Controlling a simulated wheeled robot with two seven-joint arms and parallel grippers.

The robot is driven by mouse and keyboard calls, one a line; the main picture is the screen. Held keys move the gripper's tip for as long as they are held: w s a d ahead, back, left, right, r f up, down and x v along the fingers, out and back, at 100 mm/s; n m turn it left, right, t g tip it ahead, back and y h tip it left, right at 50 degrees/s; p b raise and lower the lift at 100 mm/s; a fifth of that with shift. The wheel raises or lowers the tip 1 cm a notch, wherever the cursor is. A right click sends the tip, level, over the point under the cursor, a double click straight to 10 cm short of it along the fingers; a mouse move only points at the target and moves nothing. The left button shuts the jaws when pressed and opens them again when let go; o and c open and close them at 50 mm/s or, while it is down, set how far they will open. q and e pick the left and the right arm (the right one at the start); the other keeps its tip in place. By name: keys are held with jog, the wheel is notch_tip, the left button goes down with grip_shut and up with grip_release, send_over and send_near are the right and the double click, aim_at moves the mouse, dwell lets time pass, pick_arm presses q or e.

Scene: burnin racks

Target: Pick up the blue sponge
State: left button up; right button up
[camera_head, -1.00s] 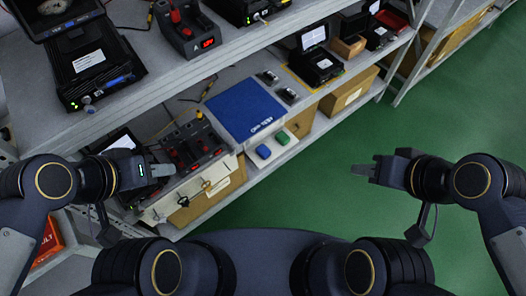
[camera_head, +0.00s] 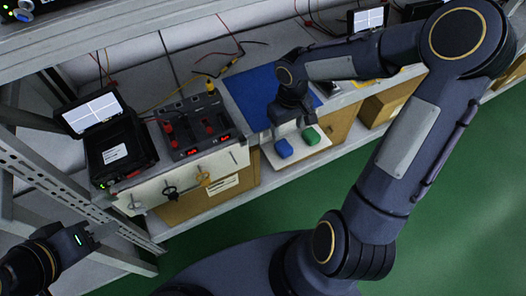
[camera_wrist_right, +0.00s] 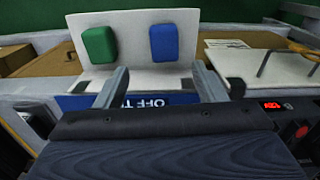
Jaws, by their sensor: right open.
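The blue sponge (camera_head: 283,148) sits beside the green sponge (camera_head: 311,136) on a white holder (camera_head: 322,143) at the shelf's front edge. In the right wrist view the blue sponge (camera_wrist_right: 164,42) is right of the green sponge (camera_wrist_right: 100,44), both on the white panel (camera_wrist_right: 128,66). My right gripper (camera_head: 292,129) is above and just behind the sponges. Its open fingers (camera_wrist_right: 162,84) are apart and empty, short of the blue sponge, which lies between their lines. My left gripper (camera_head: 100,234) is at the lower left, away from the sponges; its jaws are unclear.
A blue mat (camera_head: 247,92) lies behind the sponges, partly hidden by my right arm. Left of it stand a red-display power unit (camera_head: 190,130) and a black case with a lit screen (camera_head: 118,155). Cardboard boxes (camera_head: 215,190) are below. Green floor is free in front.

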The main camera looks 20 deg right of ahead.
aim_at(284, 146)
jog(key=shift+w+a+f, duration=0.1)
jog(key=shift+w+f, duration=0.15)
jog(key=shift+f, duration=0.75)
jog(key=f, duration=0.2)
jog(key=f+b, duration=0.1)
jog(key=f, duration=0.1)
jog(key=s+f+b, duration=0.1)
jog(key=f, duration=0.1)
jog(key=shift+a+f, duration=0.1)
jog(key=shift+a, duration=0.1)
jog(key=c, duration=1)
jog(key=shift+c, duration=0.2)
